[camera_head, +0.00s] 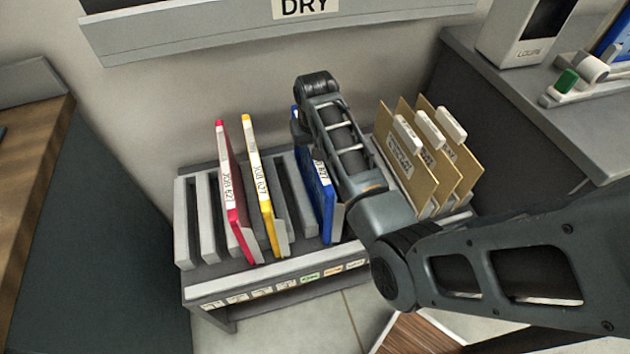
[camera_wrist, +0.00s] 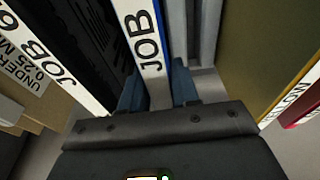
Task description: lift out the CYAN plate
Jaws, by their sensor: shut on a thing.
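The cyan plate (camera_head: 322,192) shows as a strong blue with a white label edge. It stands upright in the grey rack in the head view, partly behind my arm. In the wrist view its white edge marked JOB (camera_wrist: 148,42) runs down between my fingers. My gripper (camera_wrist: 158,92) is shut on that edge, one finger on each side. In the head view my fingers are hidden behind my arm. The plate's lower part is still among the rack dividers; whether it is raised at all I cannot tell.
The rack (camera_head: 225,284) also holds a magenta plate (camera_head: 229,190) and a yellow plate (camera_head: 263,195), with empty slots near them. Tan folders (camera_head: 408,165) stand at right. A black plate (camera_wrist: 85,45) is close beside my gripper. The DRY unit (camera_head: 230,32) overhangs behind.

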